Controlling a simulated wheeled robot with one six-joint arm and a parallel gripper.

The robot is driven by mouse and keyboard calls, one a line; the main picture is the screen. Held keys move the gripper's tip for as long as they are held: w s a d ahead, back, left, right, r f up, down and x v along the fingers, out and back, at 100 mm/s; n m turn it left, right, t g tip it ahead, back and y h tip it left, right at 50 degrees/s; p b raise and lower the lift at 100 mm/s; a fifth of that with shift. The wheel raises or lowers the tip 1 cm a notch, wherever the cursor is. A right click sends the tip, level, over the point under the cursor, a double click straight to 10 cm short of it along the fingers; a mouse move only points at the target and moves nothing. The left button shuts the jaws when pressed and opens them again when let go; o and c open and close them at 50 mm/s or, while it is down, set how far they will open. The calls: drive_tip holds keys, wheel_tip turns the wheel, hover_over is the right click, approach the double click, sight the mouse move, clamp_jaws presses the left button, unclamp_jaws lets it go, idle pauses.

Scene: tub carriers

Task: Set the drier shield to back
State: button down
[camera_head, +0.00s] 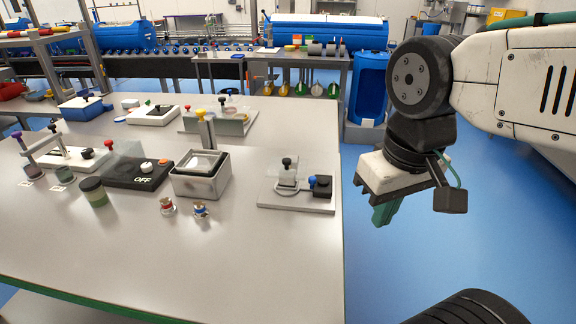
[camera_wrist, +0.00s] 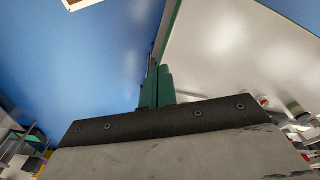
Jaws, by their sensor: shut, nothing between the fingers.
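No part is clearly labelled as the drier shield, so I cannot tell for certain which it is. A black unit (camera_head: 138,173) marked OFF, with an orange-white knob and a red knob, stands on the table, with a greyish panel (camera_head: 127,148) at its back. Another unit with a clear upright panel (camera_head: 231,124) stands farther back. My gripper (camera_head: 383,213) hangs past the table's right edge, over the blue floor, apart from all these units. Its green fingers (camera_wrist: 157,86) are together and empty in the wrist view.
The light table (camera_head: 230,270) is clear at the front. A grey open box (camera_head: 200,188), two small fittings (camera_head: 168,206), a dark-lidded jar (camera_head: 95,192) and a plate with black and blue knobs (camera_head: 298,202) stand on it. A blue barrel (camera_head: 368,90) stands behind.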

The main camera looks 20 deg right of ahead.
drive_tip(key=c, duration=2.1)
unclamp_jaws()
drive_tip(key=shift+c, duration=0.2)
drive_tip(key=o, duration=0.9)
drive_tip(key=shift+w+f, duration=0.1)
drive_tip(key=shift+f, duration=0.2)
drive_tip(key=shift+c, duration=0.2)
drive_tip(key=r+m+g, duration=0.1)
hover_over(287, 159)
drive_tip(key=shift+a+r, duration=0.1)
drive_tip(key=shift+r, duration=0.05)
drive_tip(key=shift+f, duration=0.25)
wheel_tip(287, 159, down, 7)
drive_tip(key=shift+f, duration=0.1)
drive_tip(key=shift+c, duration=0.3)
